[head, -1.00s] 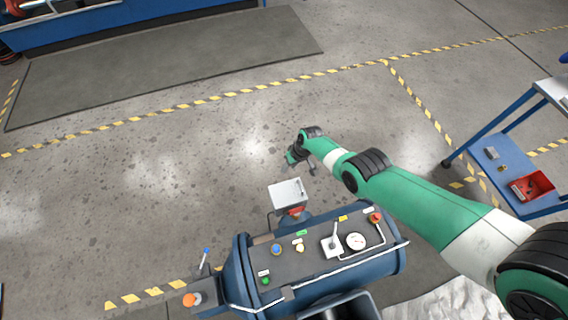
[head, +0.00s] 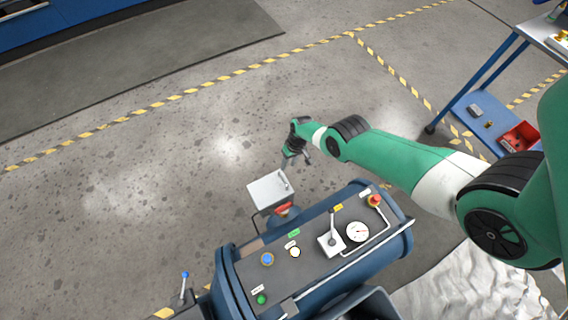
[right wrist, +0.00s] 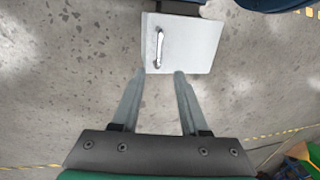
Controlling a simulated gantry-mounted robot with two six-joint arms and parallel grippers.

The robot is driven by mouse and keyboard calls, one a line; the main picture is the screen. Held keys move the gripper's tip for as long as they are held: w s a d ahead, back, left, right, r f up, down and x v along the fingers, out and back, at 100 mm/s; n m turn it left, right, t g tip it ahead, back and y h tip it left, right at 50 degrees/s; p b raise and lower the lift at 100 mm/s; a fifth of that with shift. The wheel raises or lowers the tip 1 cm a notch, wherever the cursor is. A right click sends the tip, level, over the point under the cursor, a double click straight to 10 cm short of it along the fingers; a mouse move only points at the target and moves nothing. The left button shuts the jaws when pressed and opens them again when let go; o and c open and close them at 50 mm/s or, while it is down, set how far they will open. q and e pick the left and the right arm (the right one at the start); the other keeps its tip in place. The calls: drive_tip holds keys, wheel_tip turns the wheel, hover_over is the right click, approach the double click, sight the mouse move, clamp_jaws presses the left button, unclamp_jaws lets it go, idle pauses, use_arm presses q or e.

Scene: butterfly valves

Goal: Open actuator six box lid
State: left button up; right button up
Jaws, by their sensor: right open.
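The actuator box has a flat, pale grey lid (head: 268,190) with a bar handle, and it stands beyond the blue machine in the head view. The lid looks shut. In the right wrist view the lid (right wrist: 190,45) lies just ahead of the fingertips, with its handle (right wrist: 158,47) upright in the picture, left of the lid's middle. My right gripper (head: 297,160) is open and empty, above and to the right of the box in the head view. Its two fingers (right wrist: 160,73) show apart near the lid's near edge; I cannot tell whether they touch it. My left gripper is not in view.
The blue machine (head: 235,285) has a panel with a gauge (head: 358,232), a lever (head: 331,240) and several buttons. A blue cart (head: 468,97) with a red bin (head: 520,138) stands at the right. Open floor lies left of the box.

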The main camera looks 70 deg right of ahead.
sight(283, 178)
drive_tip(key=f+b, duration=0.3)
drive_tip(key=w+a+f+b, duration=0.1)
drive_tip(key=f+b, duration=0.2)
drive_tip(key=f, duration=0.1)
drive_tip(key=f+b, duration=0.3)
drive_tip(key=shift+w+a+f+b, duration=0.2)
drive_tip(key=shift+f+b, duration=0.1)
drive_tip(key=shift+b, duration=0.05)
drive_tip(key=shift+r, duration=0.1)
clamp_jaws()
idle(0.6)
